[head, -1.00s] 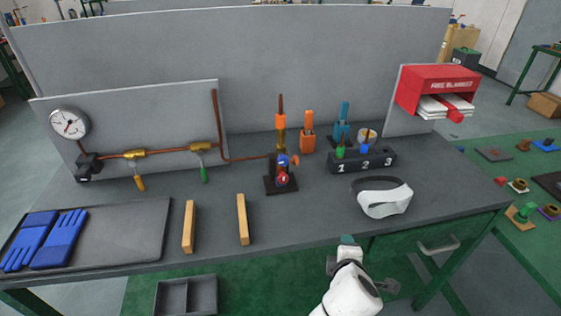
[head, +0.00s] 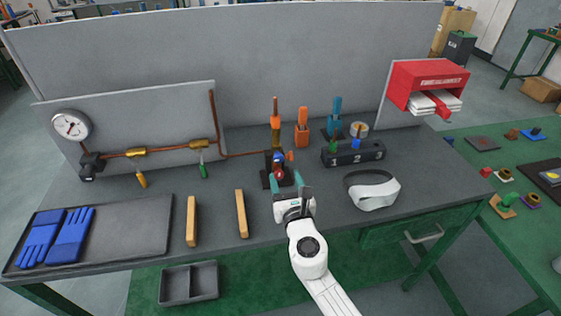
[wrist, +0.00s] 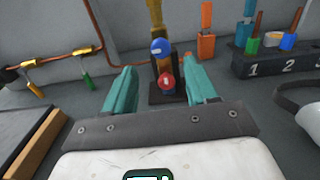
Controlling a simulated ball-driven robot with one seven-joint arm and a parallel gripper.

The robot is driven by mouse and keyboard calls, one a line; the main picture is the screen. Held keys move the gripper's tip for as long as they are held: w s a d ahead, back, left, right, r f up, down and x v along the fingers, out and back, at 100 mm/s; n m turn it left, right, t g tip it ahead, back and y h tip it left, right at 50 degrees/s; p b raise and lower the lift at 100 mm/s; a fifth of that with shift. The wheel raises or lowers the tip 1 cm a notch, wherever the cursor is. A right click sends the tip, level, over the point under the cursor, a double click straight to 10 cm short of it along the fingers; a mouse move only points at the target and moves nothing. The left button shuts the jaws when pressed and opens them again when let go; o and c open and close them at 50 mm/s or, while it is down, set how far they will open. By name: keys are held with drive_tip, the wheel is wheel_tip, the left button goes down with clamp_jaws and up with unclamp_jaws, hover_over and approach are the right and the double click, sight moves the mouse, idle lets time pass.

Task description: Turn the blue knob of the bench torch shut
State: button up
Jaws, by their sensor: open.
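The bench torch stands on a small dark base near the middle of the bench, with its brass tube and orange top rising behind. Its blue knob (wrist: 160,47) shows in the wrist view above a round red knob (wrist: 166,81); the blue knob also shows small in the head view (head: 279,156). My gripper (head: 287,180) is open, its two teal fingers pointing at the torch from the front. In the wrist view the fingers (wrist: 163,78) frame the red knob, and the blue knob sits higher, beyond the tips. I see no contact with either knob.
A copper pipe (head: 240,156) runs left from the torch to two valves with green and yellow handles. A numbered block (head: 353,154) and a white headset-like item (head: 373,190) stand to the right. Two wooden bars (head: 241,213) lie on the left.

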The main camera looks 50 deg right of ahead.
sight(279, 159)
drive_tip(key=x, duration=0.7)
drive_tip(key=shift+c, duration=0.2)
drive_tip(key=c, duration=1)
